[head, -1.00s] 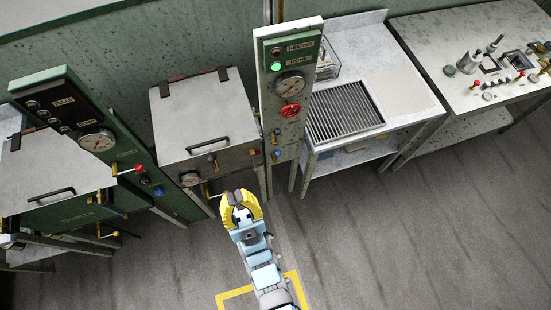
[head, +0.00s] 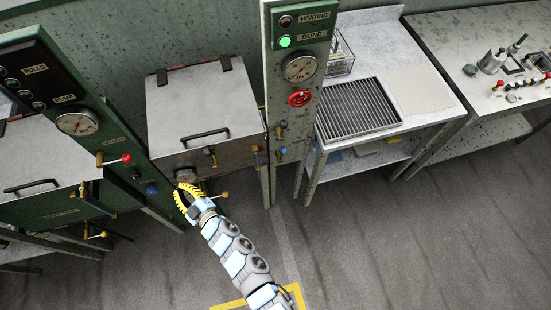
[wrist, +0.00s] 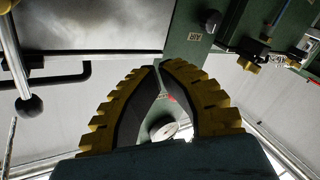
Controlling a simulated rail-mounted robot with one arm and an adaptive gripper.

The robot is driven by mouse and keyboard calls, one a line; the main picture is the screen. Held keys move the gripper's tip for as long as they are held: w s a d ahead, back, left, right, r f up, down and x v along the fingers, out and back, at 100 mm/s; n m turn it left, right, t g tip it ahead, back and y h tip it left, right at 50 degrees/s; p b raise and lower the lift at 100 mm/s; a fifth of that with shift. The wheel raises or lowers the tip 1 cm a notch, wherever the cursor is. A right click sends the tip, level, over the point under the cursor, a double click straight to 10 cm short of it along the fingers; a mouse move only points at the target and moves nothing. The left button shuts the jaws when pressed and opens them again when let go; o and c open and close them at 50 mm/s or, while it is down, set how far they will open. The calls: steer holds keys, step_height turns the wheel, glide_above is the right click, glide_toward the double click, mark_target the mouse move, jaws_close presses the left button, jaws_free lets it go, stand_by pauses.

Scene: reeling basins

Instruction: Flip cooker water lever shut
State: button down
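The cooker (head: 200,100) is a grey metal box with a lid and a dark handle, left of the post with the green "DONE" light. I cannot read which is the water lever. My gripper (head: 183,190) is low in front of the cooker, by its round gauge. In the wrist view the fingertips (wrist: 159,67) meet with nothing between them. A metal rod with a ball end (wrist: 28,105) shows left of them.
A green panel (head: 110,140) with a gauge and a red-knobbed lever (head: 126,158) stands close left. The post (head: 292,120) with a red handwheel (head: 299,98) stands right. Benches (head: 430,110) lie further right. The floor (head: 400,240) in front is clear.

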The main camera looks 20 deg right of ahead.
steer(key=w+d+f+g+h+b, duration=0.1)
steer(key=d+f+h+b, duration=0.2)
steer(key=f, duration=0.4)
steer(key=w+d+f+n+g+h+b, duration=0.1)
steer(key=w+d+f+g+h+b, duration=0.1)
steer(key=f, duration=0.6)
steer(key=w+d+f+g+h+b, duration=0.1)
steer(key=d+f+h+b, duration=0.2)
steer(key=f, duration=0.4)
steer(key=w+d+m+h+b, duration=0.1)
steer(key=w+d+h+b, duration=0.1)
steer(key=d+h+b, duration=0.75)
steer(key=s+d+r+m+g+h+b, duration=0.2)
steer(key=s+d+r+m+h+b, duration=0.2)
steer(key=r+h, duration=0.5)
steer(key=shift+s+d+r+m+g, duration=0.3)
steer(key=shift+s+d+r+g, duration=0.05)
steer(key=shift+d+g, duration=0.05)
